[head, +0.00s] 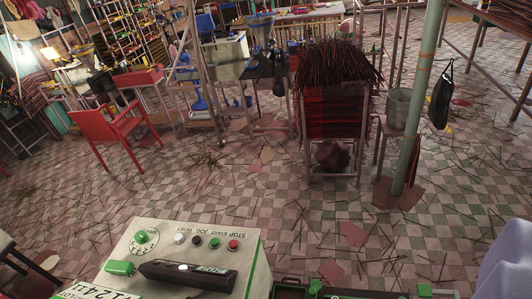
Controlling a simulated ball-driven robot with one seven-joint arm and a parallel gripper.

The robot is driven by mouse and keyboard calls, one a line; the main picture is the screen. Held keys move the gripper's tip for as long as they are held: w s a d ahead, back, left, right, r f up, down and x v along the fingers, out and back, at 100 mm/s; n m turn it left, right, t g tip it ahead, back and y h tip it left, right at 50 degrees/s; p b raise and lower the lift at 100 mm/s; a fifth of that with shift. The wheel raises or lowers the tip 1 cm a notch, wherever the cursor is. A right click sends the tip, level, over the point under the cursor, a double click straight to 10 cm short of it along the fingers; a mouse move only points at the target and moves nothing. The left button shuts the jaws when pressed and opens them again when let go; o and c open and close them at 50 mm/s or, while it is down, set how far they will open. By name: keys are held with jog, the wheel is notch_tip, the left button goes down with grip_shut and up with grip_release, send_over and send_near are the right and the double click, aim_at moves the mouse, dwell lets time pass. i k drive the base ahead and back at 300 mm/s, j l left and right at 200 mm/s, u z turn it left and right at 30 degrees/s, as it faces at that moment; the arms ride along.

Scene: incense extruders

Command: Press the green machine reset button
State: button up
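A pale machine control panel (225,258) with green edges fills the bottom left of the head view. A row of small round buttons runs across it: a white one (180,239), a black one (197,241), a green one (214,243) and a red one (233,244). Upside-down lettering beside the row includes STOP, START, JOG and RESET; which label belongs to which button is hard to tell. A round dial (145,241) with a green centre sits left of the row. I cannot make out my gripper in this view, and nothing visibly touches the buttons.
A dark bar-shaped fitting (187,276) lies across the panel below the buttons, with a green block (119,267) to its left. Beyond are a red chair (105,125), a rack of incense sticks (337,95) and a green pole (421,100). Checkered floor with scattered sticks lies between.

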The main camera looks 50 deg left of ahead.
aim_at(178, 238)
jog(key=k+j+u, duration=0.2)
jog(key=k, duration=0.3)
jog(key=k+j+u, duration=0.15)
jog(key=k, duration=0.35)
jog(key=k+j+u, duration=0.2)
jog(key=k+j, duration=0.25)
jog(key=k, duration=0.05)
